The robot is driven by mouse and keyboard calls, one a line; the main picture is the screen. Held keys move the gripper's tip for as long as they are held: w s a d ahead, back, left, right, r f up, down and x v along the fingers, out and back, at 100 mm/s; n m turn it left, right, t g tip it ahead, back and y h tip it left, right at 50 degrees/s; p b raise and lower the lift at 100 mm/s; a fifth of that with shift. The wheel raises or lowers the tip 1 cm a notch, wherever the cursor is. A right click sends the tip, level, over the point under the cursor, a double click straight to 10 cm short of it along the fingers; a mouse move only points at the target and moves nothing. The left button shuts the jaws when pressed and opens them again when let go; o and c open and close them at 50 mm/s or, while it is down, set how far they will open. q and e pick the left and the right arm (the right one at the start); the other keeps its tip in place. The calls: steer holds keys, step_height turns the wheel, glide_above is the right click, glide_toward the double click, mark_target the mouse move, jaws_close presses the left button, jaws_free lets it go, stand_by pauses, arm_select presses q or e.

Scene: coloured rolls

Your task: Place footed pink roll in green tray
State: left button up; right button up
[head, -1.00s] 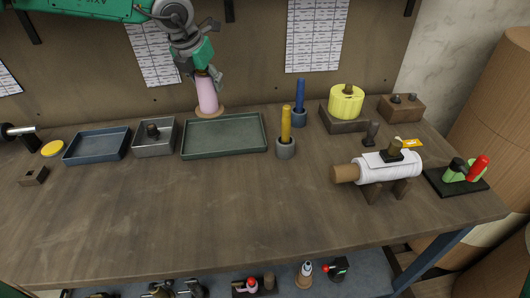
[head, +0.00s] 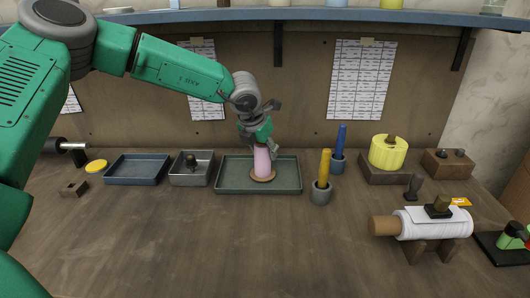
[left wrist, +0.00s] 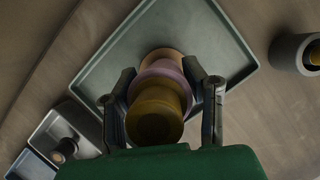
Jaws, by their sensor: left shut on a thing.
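The pink roll (head: 262,160) stands upright on its round tan foot (head: 262,175) inside the green tray (head: 228,186) in the head view. My left gripper (head: 258,140) is shut on the upper part of the roll. In the left wrist view, the two dark fingers grip either side of the pink roll (left wrist: 165,68), with its brown top (left wrist: 155,115) nearest the camera. The green tray (left wrist: 215,30) lies beneath it. Whether the foot touches the tray floor is hard to tell. My right gripper is not in view.
A grey tray (head: 178,179) and a blue tray (head: 136,169) stand left of the green tray. A yellow roll (head: 325,168) and a blue roll (head: 340,140) stand in cups at its right. A white roll (head: 435,222) lies on a stand. The front middle of the bench is clear.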

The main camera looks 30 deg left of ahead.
arm_select(q)
steer(key=shift+w+a+f, duration=0.1)
steer(key=shift+a+f, duration=0.15)
steer(key=shift+a, duration=0.55)
steer(key=o, duration=1.4)
steer(key=shift+a, duration=0.3)
steer(key=shift+c, duration=0.2)
steer(key=shift+a+f, duration=0.1)
steer(key=shift+a, duration=0.1)
steer(key=shift+d+r, duration=0.3)
steer(key=shift+d, duration=0.45)
steer(key=v, duration=0.4)
steer(key=shift+w+d+p, duration=0.1)
steer(key=shift+d+p, duration=0.2)
steer(key=shift+d, duration=0.05)
steer(key=v, duration=0.8)
steer(key=shift+a+p, duration=0.2)
steer(key=shift+p, duration=0.2)
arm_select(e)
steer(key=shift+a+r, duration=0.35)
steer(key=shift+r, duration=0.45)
